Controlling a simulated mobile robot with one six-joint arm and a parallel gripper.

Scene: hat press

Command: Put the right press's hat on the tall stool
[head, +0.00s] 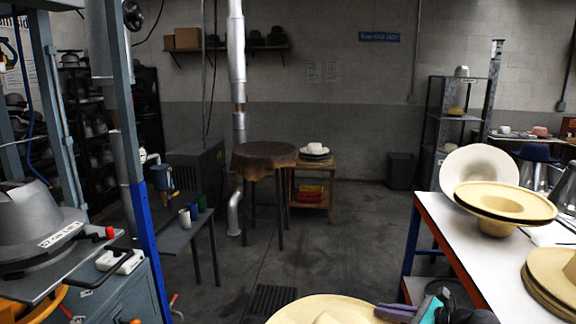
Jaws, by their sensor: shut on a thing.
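A pale straw hat (325,308) shows at the bottom edge of the head view, its lower part cut off by the frame. My gripper (390,312), with purple and teal parts, is at the right edge of its brim and is shut on it. Only the top of the gripper shows. A tall stool (264,155) with a round brown top and thin dark legs stands farther back, left of centre. Its top looks bare. I cannot tell a right press in this view.
A white-topped bench (445,222) with straw hats (505,200) runs along the right. A grey press with a hat form (38,225) and a blue post (148,245) stand left. A low side table (178,235) holds cups. The middle floor is clear.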

